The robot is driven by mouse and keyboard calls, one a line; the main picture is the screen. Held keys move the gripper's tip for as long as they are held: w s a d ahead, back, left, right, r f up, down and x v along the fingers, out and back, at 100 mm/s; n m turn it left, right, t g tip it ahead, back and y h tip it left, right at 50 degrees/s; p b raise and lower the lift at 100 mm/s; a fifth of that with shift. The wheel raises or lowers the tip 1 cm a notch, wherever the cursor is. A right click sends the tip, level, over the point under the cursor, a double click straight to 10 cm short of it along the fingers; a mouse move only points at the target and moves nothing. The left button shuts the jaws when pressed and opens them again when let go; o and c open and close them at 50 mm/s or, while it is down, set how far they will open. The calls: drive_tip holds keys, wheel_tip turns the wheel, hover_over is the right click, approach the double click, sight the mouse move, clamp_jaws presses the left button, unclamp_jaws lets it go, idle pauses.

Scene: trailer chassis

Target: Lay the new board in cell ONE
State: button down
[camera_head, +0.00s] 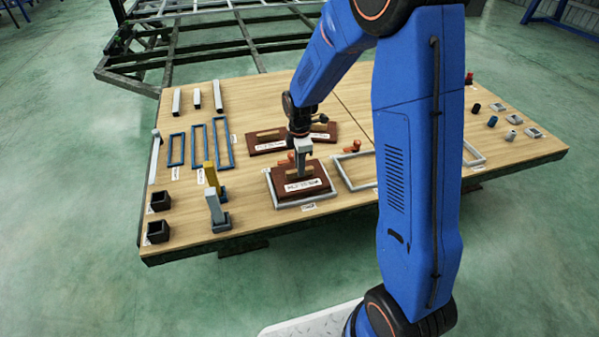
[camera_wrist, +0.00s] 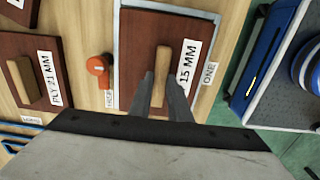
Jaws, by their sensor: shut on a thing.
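A dark red-brown board (camera_head: 297,187) with a white label lies within the outline of the light grey frame (camera_head: 305,202) at the table's front edge. In the wrist view the board (camera_wrist: 140,40) reads "15 MM", and a label beside the frame (camera_wrist: 116,45) reads "ONE". I cannot tell whether the board rests fully down. My gripper (camera_head: 302,172) is above the board, shut on its wooden handle (camera_wrist: 163,60). The fingers (camera_wrist: 163,92) also show in the wrist view and hide the handle's near end.
Another board (camera_wrist: 45,75), labelled "PLY 21 MM", lies beside the frame, with an orange knob (camera_wrist: 97,66) between. An empty grey frame (camera_head: 345,172) is to the right. Yellow (camera_head: 211,176) and grey (camera_head: 215,207) upright pieces, and blue frames (camera_head: 198,147), stand or lie to the left.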

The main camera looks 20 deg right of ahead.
drive_tip(key=shift+f, duration=1.3)
drive_tip(key=shift+f, duration=0.15)
drive_tip(key=c, duration=1.6)
unclamp_jaws()
drive_tip(key=shift+c, duration=0.2)
wheel_tip(320, 180, up, 12)
drive_tip(key=s+d+r+m+t, duration=0.1)
drive_tip(key=s+d+r+m, duration=0.3)
drive_tip(key=s+r, duration=0.45)
drive_tip(key=s+d+r+m+t, duration=0.1)
drive_tip(key=s+r+m+t, duration=0.1)
drive_tip(key=s+m, duration=0.5)
drive_tip(key=s+d+r+m+t, duration=0.1)
drive_tip(key=s+r+m, duration=0.3)
drive_tip(key=s, duration=1.4)
drive_tip(key=d+m, duration=0.1)
drive_tip(key=m, duration=0.2)
drive_tip(key=shift+r+t, duration=0.35)
drive_tip(key=shift+t, duration=0.05)
